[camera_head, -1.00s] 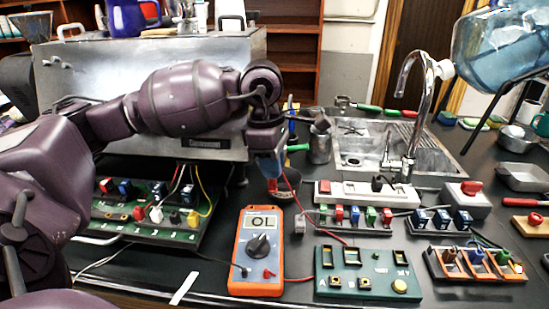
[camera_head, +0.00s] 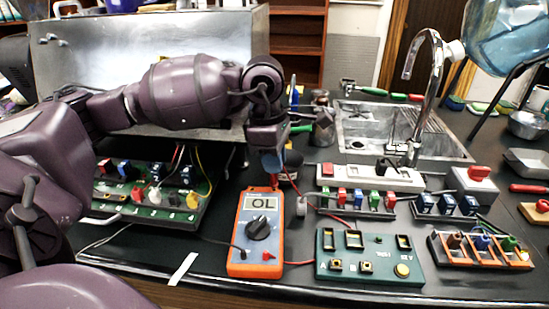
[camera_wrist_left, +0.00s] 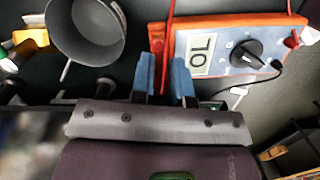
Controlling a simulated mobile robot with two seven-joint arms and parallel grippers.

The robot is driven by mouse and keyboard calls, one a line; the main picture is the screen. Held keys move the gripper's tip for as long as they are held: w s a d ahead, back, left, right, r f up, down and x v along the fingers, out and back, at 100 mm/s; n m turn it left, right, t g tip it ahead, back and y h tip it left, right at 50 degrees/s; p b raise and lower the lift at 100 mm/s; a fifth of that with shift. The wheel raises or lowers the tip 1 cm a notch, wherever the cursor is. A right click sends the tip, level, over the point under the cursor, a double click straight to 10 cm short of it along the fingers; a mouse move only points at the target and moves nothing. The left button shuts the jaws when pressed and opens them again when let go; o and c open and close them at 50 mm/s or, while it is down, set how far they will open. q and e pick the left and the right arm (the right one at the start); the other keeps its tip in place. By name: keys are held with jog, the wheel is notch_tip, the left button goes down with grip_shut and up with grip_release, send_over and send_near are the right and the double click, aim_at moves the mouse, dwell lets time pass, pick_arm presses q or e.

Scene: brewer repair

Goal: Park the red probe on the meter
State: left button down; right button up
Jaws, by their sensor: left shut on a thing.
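The orange multimeter (camera_head: 256,262) lies on the dark bench, its grey display reading OL; it also shows in the left wrist view (camera_wrist_left: 235,20). My left gripper (camera_head: 272,165) is just beyond the meter's far edge, pointing down. In the left wrist view its blue fingers (camera_wrist_left: 167,78) are shut on the red probe (camera_wrist_left: 167,55), which runs between them beside the meter's display end. The probe's red part (camera_head: 274,182) shows below the fingers in the head view. Its tip is hidden, so I cannot tell whether it touches the meter. My right gripper is not in view.
A green board with buttons (camera_head: 332,274) is right of the meter. A switch board (camera_head: 150,213) sits at left under the steel brewer (camera_head: 150,50). A grey cup (camera_wrist_left: 86,28) is near the gripper. Red and black leads cross the bench by the meter.

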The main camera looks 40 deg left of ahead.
pick_arm(q)
jog(key=shift+f, duration=0.1)
dwell(0.6)
jog(key=shift+f, duration=0.25)
dwell(0.3)
jog(key=shift+f+b, duration=0.3)
jog(key=shift+b, duration=0.1)
dwell(0.6)
dwell(0.6)
jog(key=c, duration=1)
grip_release()
jog(key=shift+c, duration=0.2)
